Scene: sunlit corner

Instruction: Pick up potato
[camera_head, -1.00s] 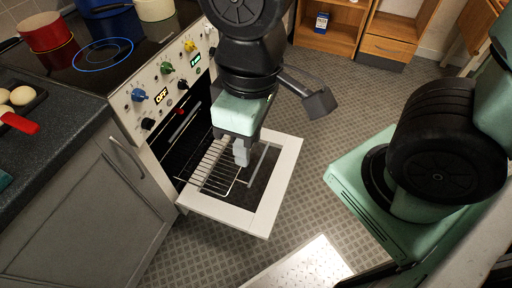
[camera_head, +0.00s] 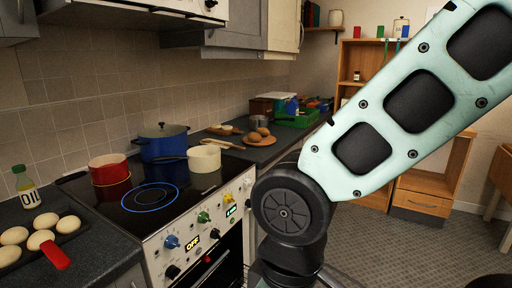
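Brown, round lumps that look like potatoes (camera_head: 257,135) rest on a round wooden plate (camera_head: 268,142) on the far counter, right of the stove. They are small in the picture and partly overlap. My gripper's fingers are below the bottom edge of the picture. Only my arm's links show, crossing the right half and coming down in front of the stove's right side. My arm is well short of the plate in the picture.
The stove (camera_head: 150,209) carries a red pot (camera_head: 109,169), a blue pot (camera_head: 163,143) and a cream pan (camera_head: 204,158). A green crate (camera_head: 298,118) is behind the plate.

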